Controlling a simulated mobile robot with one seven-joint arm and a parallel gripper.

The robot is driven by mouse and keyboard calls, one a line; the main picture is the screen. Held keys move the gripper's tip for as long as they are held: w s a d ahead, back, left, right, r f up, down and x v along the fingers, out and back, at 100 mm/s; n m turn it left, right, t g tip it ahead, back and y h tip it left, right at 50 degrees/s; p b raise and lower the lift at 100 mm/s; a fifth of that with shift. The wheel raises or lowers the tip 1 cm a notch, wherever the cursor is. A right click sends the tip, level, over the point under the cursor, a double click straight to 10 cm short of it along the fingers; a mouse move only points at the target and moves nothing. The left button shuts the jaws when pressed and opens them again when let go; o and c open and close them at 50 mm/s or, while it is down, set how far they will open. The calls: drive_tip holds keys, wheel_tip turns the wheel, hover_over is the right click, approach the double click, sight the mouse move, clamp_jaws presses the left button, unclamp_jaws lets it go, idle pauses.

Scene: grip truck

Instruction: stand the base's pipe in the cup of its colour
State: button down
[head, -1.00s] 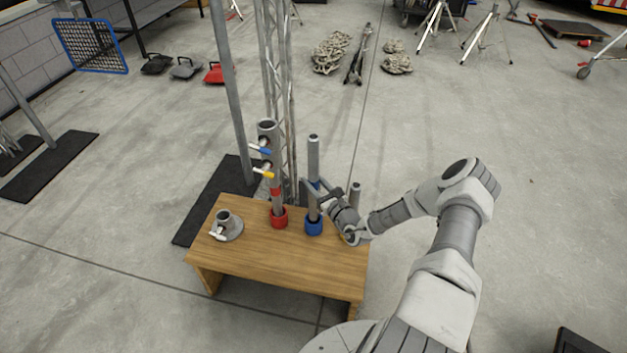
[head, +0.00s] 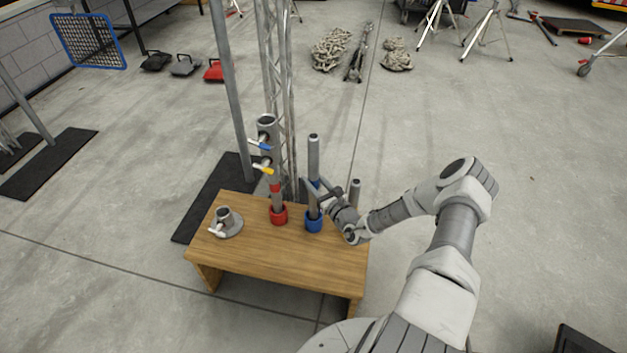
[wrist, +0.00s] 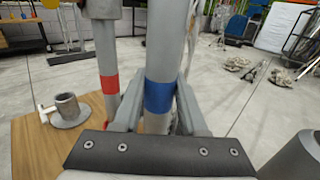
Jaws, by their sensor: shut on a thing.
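A grey pipe with a blue band (head: 314,160) stands upright with its lower end in the blue cup (head: 314,222) on the wooden bench. My gripper (head: 310,187) is shut on this pipe, around the level of the blue band; the wrist view shows a finger on each side of the blue-banded pipe (wrist: 160,92). A pipe with a red band (head: 276,189) stands in the red cup (head: 279,215) to the left. The base (head: 229,226), a round grey flange with a short socket and white handle, sits at the bench's left end; its socket looks empty.
The wooden bench (head: 260,260) has clear room along its front. A lattice truss and a post rise behind the bench.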

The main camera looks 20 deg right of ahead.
drive_tip(key=shift+f, duration=0.2)
drive_tip(key=shift+f+b, duration=1.25)
drive_tip(key=shift+f, duration=0.9)
drive_tip(key=shift+c, duration=1.9)
unclamp_jaws()
drive_tip(key=s+d+p, duration=0.3)
drive_tip(key=s+p, duration=0.1)
drive_tip(key=s, duration=1.3)
drive_tip(key=shift+d, duration=0.15)
drive_tip(key=shift+r, duration=0.1)
